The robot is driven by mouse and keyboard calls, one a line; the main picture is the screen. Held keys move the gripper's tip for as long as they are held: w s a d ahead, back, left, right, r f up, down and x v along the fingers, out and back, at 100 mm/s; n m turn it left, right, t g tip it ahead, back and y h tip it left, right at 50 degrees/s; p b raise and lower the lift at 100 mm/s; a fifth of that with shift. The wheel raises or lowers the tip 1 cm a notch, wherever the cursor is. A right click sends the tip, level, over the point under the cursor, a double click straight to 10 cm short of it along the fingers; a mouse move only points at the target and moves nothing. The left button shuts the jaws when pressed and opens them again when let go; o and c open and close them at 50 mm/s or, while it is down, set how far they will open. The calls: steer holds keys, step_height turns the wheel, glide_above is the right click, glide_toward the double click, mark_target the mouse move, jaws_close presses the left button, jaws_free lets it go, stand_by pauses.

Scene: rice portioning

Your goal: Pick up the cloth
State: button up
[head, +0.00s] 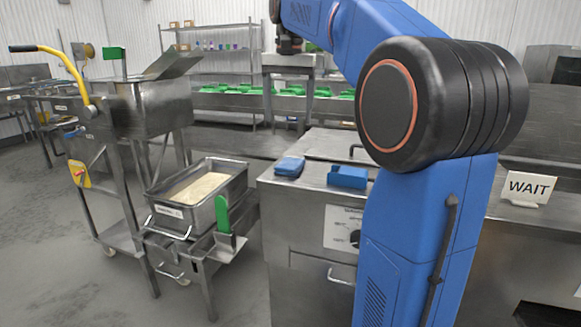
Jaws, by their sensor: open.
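A folded blue cloth (290,166) lies flat on the left front corner of the steel counter (315,151). A blue open-topped holder (347,177) stands to its right, a small gap apart. My gripper (289,47) is small and dark at the top of the head view, at the end of my blue arm. In the picture it is well above the cloth and apart from it. It is open, and I see nothing held in it. Its fingers are hard to make out at this size.
A steel pan of rice (200,187) sits on a low stand left of the counter, with a green-handled tool (222,213) at its front. A steel cart (150,105) with a yellow lever stands further left. A "WAIT" sign (529,188) stands at right. Floor at front left is clear.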

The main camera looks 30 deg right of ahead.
steer(key=w+d+r+m, duration=0.1)
steer(key=w+d+r, duration=0.1)
steer(key=w+d, duration=0.1)
glide_above(290, 162)
steer(key=shift+g, duration=0.3)
steer(key=f, duration=1.1)
steer(key=shift+w+d+f, duration=0.1)
steer(key=shift+d+f, duration=0.2)
steer(key=shift+a+f, duration=0.15)
steer(key=shift+f, duration=1.25)
steer(key=shift+a+f, duration=0.1)
steer(key=shift+f, duration=1.25)
steer(key=shift+c, duration=0.4)
steer(key=c, duration=1.1)
steer(key=shift+r, duration=0.1)
step_height(290, 162, up, 10)
steer(key=shift+f, duration=0.1)
